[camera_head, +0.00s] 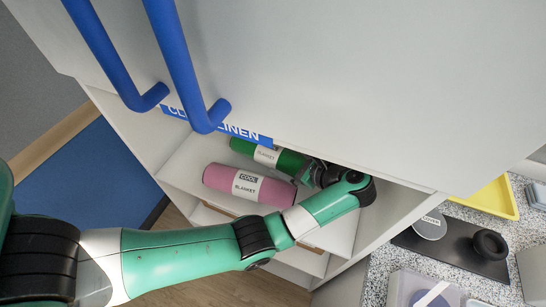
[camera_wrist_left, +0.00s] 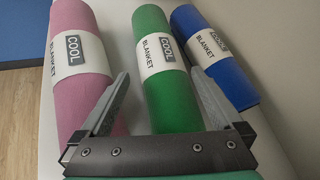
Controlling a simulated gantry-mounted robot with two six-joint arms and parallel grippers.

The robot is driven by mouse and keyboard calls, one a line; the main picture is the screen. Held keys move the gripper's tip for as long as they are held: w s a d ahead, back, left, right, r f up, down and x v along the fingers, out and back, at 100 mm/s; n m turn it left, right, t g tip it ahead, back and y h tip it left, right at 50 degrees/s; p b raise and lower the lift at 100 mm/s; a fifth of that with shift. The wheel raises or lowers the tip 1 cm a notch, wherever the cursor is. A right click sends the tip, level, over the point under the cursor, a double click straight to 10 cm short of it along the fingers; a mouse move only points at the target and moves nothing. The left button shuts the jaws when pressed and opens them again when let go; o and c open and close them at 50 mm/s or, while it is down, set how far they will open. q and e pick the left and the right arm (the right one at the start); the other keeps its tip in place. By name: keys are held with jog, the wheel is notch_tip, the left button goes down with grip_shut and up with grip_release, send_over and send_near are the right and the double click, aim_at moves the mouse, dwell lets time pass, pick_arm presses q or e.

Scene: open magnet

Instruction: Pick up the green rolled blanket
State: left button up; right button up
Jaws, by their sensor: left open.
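The green rolled blanket (camera_head: 242,147) lies on the upper shelf of the open cabinet, with a white label band reading BLANKET. In the left wrist view the green blanket (camera_wrist_left: 172,105) lies lengthwise in the middle, its near end hidden by the gripper. My left gripper (camera_head: 311,175) reaches into the shelf at the blanket's right end. In the left wrist view my left gripper (camera_wrist_left: 161,76) is open, one finger to each side of the green roll, and has not closed on it. I cannot tell how far above the roll the fingers are. My right gripper is not in view.
A pink rolled blanket (camera_head: 218,178) lies beside the green one, and a blue rolled blanket (camera_wrist_left: 239,88) lies on its other side. A white cabinet panel with blue handles (camera_head: 180,65) overhangs the shelf. A speckled counter (camera_head: 380,270) with a black tray is at right.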

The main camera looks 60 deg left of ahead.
aim_at(275, 154)
pick_arm(q)
jog(key=shift+s+a+f, duration=0.2)
jog(key=shift+a, duration=0.15)
jog(key=x, duration=0.5)
jog(key=shift+r, duration=0.15)
jog(key=shift+c, duration=0.6)
grip_shut()
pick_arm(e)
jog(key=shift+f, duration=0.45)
pick_arm(q)
jog(key=shift+r, duration=0.15)
notch_tip(275, 154, up, 9)
jog(key=p, duration=0.2)
jog(key=shift+p, duration=0.3)
jog(key=shift+r, duration=0.4)
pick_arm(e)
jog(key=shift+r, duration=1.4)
